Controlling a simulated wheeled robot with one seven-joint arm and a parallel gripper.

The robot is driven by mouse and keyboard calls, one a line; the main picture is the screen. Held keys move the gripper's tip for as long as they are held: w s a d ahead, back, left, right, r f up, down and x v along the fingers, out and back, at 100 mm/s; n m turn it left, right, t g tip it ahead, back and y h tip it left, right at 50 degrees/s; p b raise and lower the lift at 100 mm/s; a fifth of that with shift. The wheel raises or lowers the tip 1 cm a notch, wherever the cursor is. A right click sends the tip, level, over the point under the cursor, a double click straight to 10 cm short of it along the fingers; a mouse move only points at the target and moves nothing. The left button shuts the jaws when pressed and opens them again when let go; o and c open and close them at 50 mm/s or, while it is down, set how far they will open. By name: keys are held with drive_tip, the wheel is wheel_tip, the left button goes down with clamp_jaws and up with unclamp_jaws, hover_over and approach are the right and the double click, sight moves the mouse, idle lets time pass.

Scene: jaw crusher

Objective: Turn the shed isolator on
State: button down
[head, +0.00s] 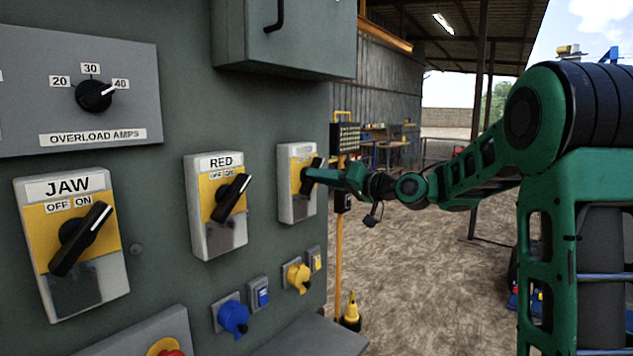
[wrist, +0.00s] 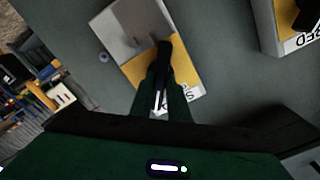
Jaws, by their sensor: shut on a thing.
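The shed isolator (head: 297,208) is the farthest of three similar switch boxes on the grey-green panel, a pale box with a yellow plate. Its black rotary handle (head: 309,178) leans up and to the right, like the handles on the other two boxes. My gripper (head: 315,175) reaches in from the right and is shut on this handle. In the wrist view the box (wrist: 128,25) appears upside down. The handle (wrist: 164,58) stands between my two fingers (wrist: 163,98), its white line showing. The fingers hide most of the box's lettering.
The RED isolator (head: 220,210) and JAW isolator (head: 75,240) stand to the left, handles leaning towards ON. Blue (head: 233,317) and yellow (head: 298,277) sockets sit below. A grey cabinet (head: 290,35) overhangs above. Open ground lies to the right.

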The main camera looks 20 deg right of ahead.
drive_tip(key=shift+f+m, duration=0.2)
drive_tip(key=shift+m, duration=0.4)
drive_tip(key=c, duration=1.7)
unclamp_jaws()
drive_tip(key=shift+r, duration=0.1)
drive_tip(key=shift+d, duration=0.1)
drive_tip(key=v, duration=1)
drive_tip(key=shift+s+d, duration=0.2)
